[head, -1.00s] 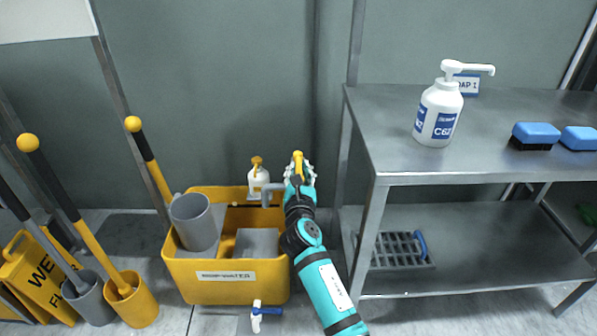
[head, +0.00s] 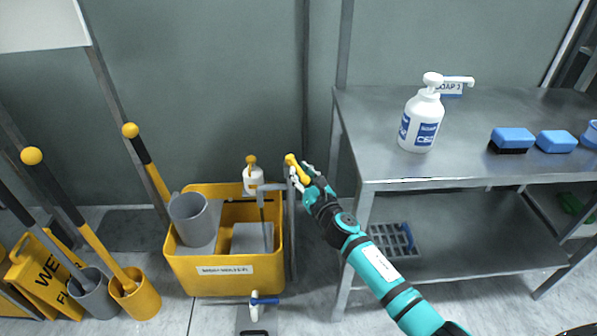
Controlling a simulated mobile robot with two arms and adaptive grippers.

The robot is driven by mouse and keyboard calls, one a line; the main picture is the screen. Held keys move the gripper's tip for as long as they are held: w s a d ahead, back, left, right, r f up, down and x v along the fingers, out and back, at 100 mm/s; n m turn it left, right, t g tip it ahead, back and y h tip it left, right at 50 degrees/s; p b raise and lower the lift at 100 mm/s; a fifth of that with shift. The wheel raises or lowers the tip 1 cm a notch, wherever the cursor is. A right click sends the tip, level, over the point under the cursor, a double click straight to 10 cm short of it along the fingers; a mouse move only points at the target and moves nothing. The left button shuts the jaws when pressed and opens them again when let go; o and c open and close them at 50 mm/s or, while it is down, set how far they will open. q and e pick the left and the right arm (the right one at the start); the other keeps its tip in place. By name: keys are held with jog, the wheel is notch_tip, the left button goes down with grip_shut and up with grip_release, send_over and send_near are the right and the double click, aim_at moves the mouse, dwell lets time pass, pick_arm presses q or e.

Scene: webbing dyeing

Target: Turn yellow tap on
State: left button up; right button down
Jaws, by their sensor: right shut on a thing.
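The yellow tap handle (head: 296,168) sits on top of a grey standpipe (head: 291,235) at the right side of the yellow mop bucket (head: 225,283). The handle lies at a slant, its upper end toward the left. My right gripper (head: 301,177) is shut on the handle, with fingers on either side of it. The grey spout (head: 268,188) points left over the bucket. A thin line runs down from the spout into the bucket and looks like a stream of water. My left gripper is out of view.
A steel table (head: 460,170) with a soap bottle (head: 421,120) and blue brushes (head: 511,137) is at right.

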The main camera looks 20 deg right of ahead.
jog(key=shift+r, duration=0.15)
jog(key=c, duration=1.2)
grip_release()
jog(key=shift+w, duration=0.1)
jog(key=shift+d, duration=0.1)
jog(key=shift+s+f, duration=0.2)
jog(key=shift+s, duration=0.45)
jog(key=s, duration=0.3)
jog(key=s+d, duration=0.1)
jog(key=s, duration=0.7)
jog(key=shift+d+r, duration=0.15)
jog(key=shift+d, duration=0.1)
